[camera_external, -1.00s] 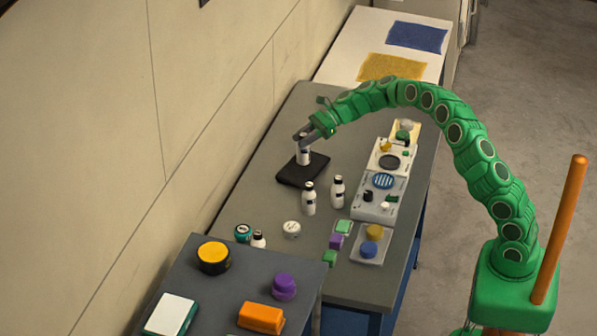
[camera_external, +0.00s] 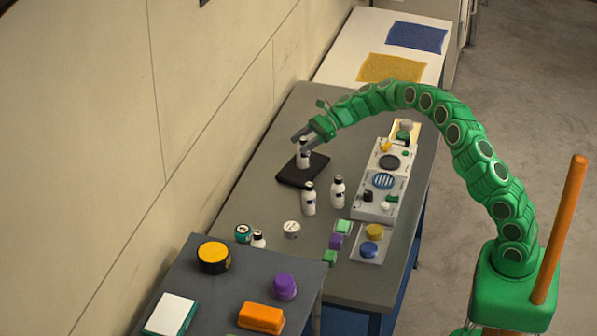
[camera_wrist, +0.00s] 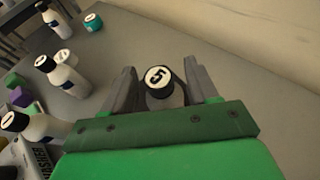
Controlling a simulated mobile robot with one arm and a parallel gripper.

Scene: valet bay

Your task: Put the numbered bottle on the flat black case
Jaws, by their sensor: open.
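The numbered bottle (camera_external: 303,155) is white with a dark cap and stands upright on the flat black case (camera_external: 289,180). In the wrist view its cap top reads "5" on the numbered bottle (camera_wrist: 159,77). My gripper (camera_external: 301,139) is open, with its fingers on either side of the bottle's upper part. In the wrist view the gripper (camera_wrist: 162,75) shows gaps between the bottle and both fingers. The black case is mostly hidden in the wrist view.
Two other white bottles with dark caps, one (camera_external: 309,198) and another (camera_external: 337,192), stand just in front of the case. A white panel with knobs (camera_external: 376,208) lies to the right. A round white tin (camera_external: 291,229) and coloured blocks are nearer. Bare tabletop lies left of the case.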

